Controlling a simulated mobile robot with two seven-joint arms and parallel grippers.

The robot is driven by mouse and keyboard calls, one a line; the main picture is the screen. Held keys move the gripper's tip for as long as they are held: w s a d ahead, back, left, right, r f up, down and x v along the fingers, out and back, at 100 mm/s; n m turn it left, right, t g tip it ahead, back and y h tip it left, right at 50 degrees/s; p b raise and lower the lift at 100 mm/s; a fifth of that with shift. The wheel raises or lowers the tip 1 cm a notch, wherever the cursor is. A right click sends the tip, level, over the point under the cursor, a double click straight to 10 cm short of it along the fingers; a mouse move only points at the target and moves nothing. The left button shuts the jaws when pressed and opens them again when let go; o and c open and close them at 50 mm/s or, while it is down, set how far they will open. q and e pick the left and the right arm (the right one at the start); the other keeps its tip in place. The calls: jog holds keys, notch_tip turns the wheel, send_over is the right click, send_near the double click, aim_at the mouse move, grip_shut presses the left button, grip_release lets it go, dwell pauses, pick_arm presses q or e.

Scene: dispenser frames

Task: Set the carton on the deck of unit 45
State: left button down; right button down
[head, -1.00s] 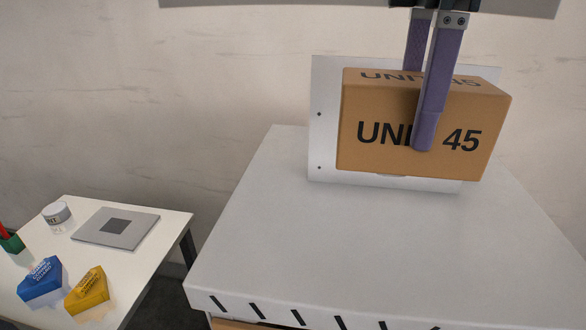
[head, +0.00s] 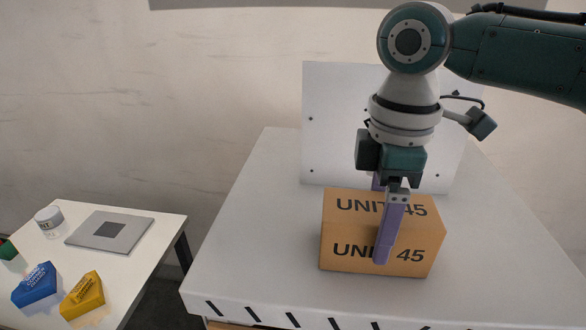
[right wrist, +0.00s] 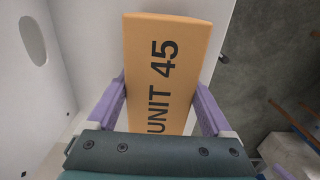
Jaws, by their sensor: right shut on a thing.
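The carton (head: 340,231) is a brown box marked UNIT 45 on its top and front. My right gripper (head: 383,225) is shut on it from above, one purple finger across the front face and the other mostly hidden behind. The carton is upright over the front middle of the light grey deck (head: 245,245); I cannot tell whether its underside touches. In the right wrist view the carton's marked top (right wrist: 165,30) lies between both fingers. My left gripper is not in view.
A white upright panel (head: 335,115) stands at the back of the deck. Black slanted marks line the deck's front edge. At left, a lower white table (head: 150,235) holds a grey plate (head: 90,240), a jar (head: 49,222), a blue box (head: 37,286) and a yellow box (head: 82,296).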

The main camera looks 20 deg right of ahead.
jog(key=shift+f, duration=0.1)
grip_release()
jog(key=shift+r, duration=0.3)
notch_tip(320, 180, up, 11)
jog(key=shift+f+b, duration=0.1)
jog(key=shift+b, duration=0.7)
jog(key=shift+r, duration=0.45)
jog(key=shift+s, duration=0.1)
